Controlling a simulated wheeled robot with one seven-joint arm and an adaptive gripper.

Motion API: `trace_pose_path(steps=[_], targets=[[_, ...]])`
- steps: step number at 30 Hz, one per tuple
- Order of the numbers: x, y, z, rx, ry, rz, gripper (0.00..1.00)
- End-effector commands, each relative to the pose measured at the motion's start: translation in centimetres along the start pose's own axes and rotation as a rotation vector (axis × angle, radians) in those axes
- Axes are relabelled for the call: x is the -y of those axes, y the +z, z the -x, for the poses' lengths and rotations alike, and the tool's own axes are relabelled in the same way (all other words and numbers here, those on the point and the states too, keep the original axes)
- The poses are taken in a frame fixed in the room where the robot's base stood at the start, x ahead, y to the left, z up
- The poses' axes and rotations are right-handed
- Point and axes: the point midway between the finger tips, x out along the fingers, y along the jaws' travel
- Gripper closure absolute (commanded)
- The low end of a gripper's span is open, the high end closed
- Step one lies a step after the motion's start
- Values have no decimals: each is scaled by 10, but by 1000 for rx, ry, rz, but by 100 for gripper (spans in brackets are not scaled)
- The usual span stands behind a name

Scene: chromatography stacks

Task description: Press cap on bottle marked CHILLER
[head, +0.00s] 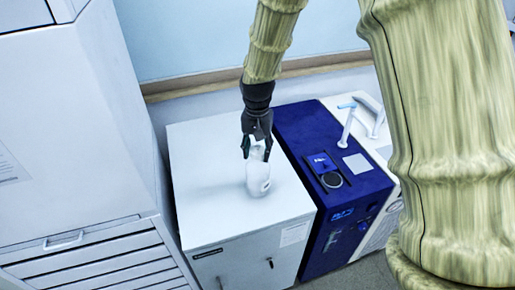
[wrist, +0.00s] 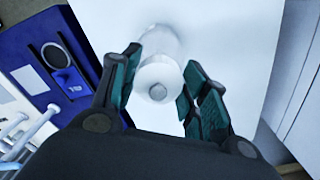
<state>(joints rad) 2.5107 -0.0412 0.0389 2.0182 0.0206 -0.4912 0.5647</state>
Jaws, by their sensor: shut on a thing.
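A white translucent bottle (head: 257,184) stands upright on the white cabinet top, with a small dark mark on its side that is too small to read. My gripper (head: 257,150) points down at the bottle's top. In the wrist view, the fingers of my gripper (wrist: 162,78) lie either side of a round white cap (wrist: 146,77) with a grey centre, and are shut on it. The bottle body (wrist: 160,38) shows beyond the cap. The cap is over the bottle's mouth; whether it is seated or just above is hidden.
The white cabinet top (head: 205,160) is otherwise clear. A dark blue instrument (head: 300,130) with a round black ring stands close on the right, with pale blue-tipped handles (head: 347,122) beyond. A tall grey-white cabinet (head: 70,120) rises at the left.

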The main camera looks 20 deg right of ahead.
Motion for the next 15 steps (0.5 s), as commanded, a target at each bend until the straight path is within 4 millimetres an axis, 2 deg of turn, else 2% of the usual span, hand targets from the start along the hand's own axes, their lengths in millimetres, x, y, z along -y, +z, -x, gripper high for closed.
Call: trace_pose_path(steps=[14, 15], targets=[[0, 0, 0, 0, 0, 0, 70], [0, 0, 0, 0, 0, 0, 52]])
